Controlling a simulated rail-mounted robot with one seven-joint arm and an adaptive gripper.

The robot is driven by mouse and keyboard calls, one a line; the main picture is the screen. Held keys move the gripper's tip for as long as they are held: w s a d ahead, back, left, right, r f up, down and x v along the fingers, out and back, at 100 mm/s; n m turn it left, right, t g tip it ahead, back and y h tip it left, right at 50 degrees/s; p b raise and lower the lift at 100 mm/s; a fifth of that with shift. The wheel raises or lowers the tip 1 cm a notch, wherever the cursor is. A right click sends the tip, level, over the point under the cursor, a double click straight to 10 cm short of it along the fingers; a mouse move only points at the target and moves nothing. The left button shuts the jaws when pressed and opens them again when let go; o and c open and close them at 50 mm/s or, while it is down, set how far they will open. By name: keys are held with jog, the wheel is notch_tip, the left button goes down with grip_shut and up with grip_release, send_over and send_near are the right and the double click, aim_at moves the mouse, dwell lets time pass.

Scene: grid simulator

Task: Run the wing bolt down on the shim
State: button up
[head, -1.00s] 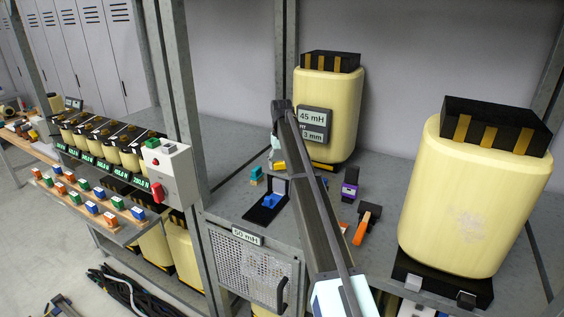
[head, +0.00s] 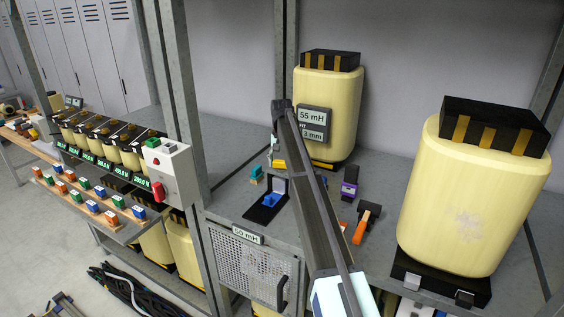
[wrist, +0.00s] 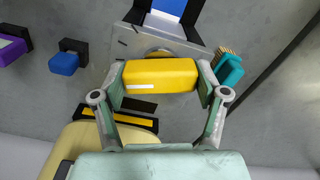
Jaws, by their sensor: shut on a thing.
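My gripper (wrist: 160,80) is shut on a yellow block (wrist: 160,70) in the wrist view, which I take for the wing bolt's head. One finger presses on each end of it. A round metal part (wrist: 159,52) shows just behind the block, on a grey plate (wrist: 125,45). I cannot tell whether this is the shim, and the bolt's shank is hidden. In the head view my gripper (head: 274,156) is small, at the far end of my arm, left of the rear cream tank (head: 325,105). A sign (head: 313,122) on that tank reads 55 mH and 3 mm.
A teal brush (wrist: 230,70) stands close to the right finger in the wrist view. A blue-and-black piece (wrist: 66,60) and a purple one (wrist: 12,48) lie left. In the head view an open black case (head: 264,210) and an orange-handled tool (head: 363,224) lie on the shelf.

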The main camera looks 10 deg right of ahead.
jog(key=shift+s+f, duration=0.15)
jog(key=m, duration=0.4)
jog(key=shift+p, duration=0.4)
jog(key=o, duration=1.3)
